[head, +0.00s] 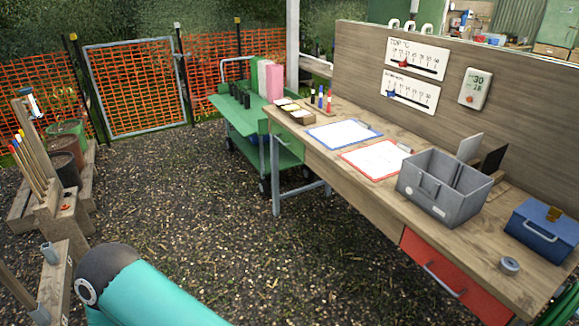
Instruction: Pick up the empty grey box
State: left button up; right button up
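The grey box (428,196) stands upright on the wooden workbench (390,205), toward its right half. It is open at the top and has a pale label low on its front. What I can see of its inside looks empty; part of its floor is hidden by the near wall. Neither of my grippers shows in the head view. A teal link of my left arm comes in at the bottom left, well away from the box.
Near the box lie a blue toolbox (540,232), a grey tape roll (509,265) and a red-framed sheet (375,160). A wooden panel (480,110) backs the bench. A green trolley (285,150) stands beyond. Gravel ground (190,205) in front is open.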

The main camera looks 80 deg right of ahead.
aim_at(451, 191)
jog(key=z, duration=0.25)
jog(key=i, duration=0.25)
jog(key=z, duration=2.9)
jog(key=k, duration=0.55)
jog(key=z, duration=0.35)
jog(key=i, duration=1.6)
jog(key=u, duration=0.3)
